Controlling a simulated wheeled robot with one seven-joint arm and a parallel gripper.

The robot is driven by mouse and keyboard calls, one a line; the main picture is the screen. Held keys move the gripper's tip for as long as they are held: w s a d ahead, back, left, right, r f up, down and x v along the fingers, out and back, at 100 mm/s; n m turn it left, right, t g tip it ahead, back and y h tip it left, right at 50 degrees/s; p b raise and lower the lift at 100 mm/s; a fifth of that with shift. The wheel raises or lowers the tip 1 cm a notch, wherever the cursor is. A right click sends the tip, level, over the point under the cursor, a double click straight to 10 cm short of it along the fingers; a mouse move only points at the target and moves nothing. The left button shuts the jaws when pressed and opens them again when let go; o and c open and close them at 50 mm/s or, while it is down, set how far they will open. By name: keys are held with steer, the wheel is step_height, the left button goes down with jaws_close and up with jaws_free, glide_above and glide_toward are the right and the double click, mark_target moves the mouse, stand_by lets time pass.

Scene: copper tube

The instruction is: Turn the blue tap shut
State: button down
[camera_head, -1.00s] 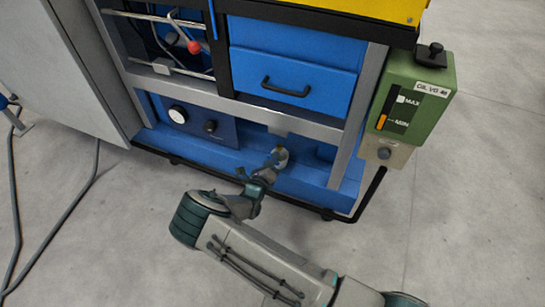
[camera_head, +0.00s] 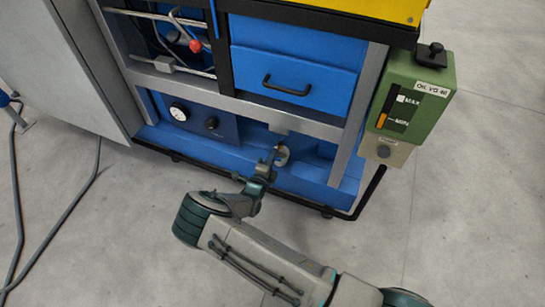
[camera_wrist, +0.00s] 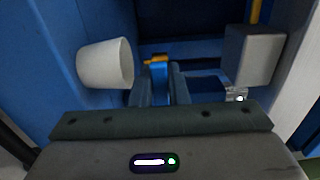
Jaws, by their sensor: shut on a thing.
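In the wrist view, the blue tap handle (camera_wrist: 160,88) stands upright between the two fingers of my gripper (camera_wrist: 160,75). The fingers are shut on it from both sides. A brass-yellow part (camera_wrist: 155,61) shows just beyond the handle. In the head view, my gripper (camera_head: 271,162) reaches into the low bay of the blue machine, with a small pale brass fitting (camera_head: 282,155) right at its tips. The blue handle itself cannot be told apart there, as the fingers cover it.
A white cup-like cylinder (camera_wrist: 105,63) is close left of the fingers, and a grey block (camera_wrist: 255,54) is to the right. A grey frame bar (camera_head: 235,105) runs above my gripper. A green oil box (camera_head: 412,95) hangs at the right. The floor in front is open.

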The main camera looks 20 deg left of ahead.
steer(key=shift+f, duration=0.1)
stand_by(0.4)
steer(key=c, duration=1.6)
jaws_free()
steer(key=shift+s, duration=0.1)
steer(key=s+a+p, duration=0.1)
steer(key=s+p, duration=0.2)
steer(key=s, duration=1)
steer(key=shift+s, duration=0.35)
